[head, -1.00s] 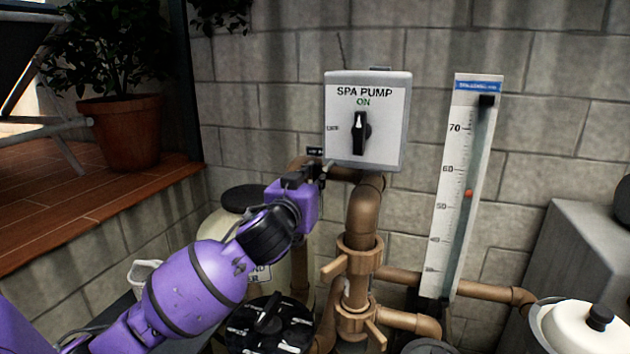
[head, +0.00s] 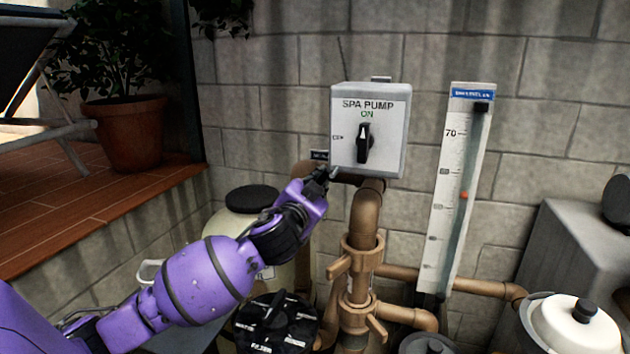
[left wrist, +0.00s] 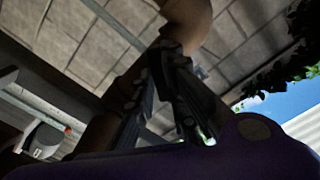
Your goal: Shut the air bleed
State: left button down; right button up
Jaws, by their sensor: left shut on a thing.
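My left gripper (head: 324,177) is at the brown pipework just below the lower left corner of the spa pump switch box. Its dark fingers are shut on a small part there, which I take to be the air bleed. The fingers hide most of that part, so I cannot tell its angle. In the left wrist view the fingers (left wrist: 170,55) close together right beside a thick brown pipe (left wrist: 188,22). My right gripper is not in view.
The spa pump switch box (head: 385,150) hangs close above and right, its knob pointing to ON. A flow gauge (head: 452,190) stands further right.

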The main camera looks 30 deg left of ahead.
pick_arm(q)
jog(key=shift+r+m+p, duration=0.3)
jog(key=shift+m+p, duration=0.1)
jog(key=shift+m, duration=0.7)
jog(key=shift+f+m, duration=0.1)
jog(key=shift+m, duration=0.9)
jog(key=shift+f+m, duration=0.1)
jog(key=shift+m, duration=0.9)
jog(key=m, duration=0.5)
jog(key=shift+f+m, duration=0.1)
jog(key=shift+m, duration=0.3)
jog(key=c, duration=1.8)
grip_release()
jog(key=shift+o, duration=0.6)
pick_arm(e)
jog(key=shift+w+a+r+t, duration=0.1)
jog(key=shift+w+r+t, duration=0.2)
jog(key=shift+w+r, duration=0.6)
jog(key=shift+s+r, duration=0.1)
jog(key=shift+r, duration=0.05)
pick_arm(q)
jog(key=shift+s, duration=0.1)
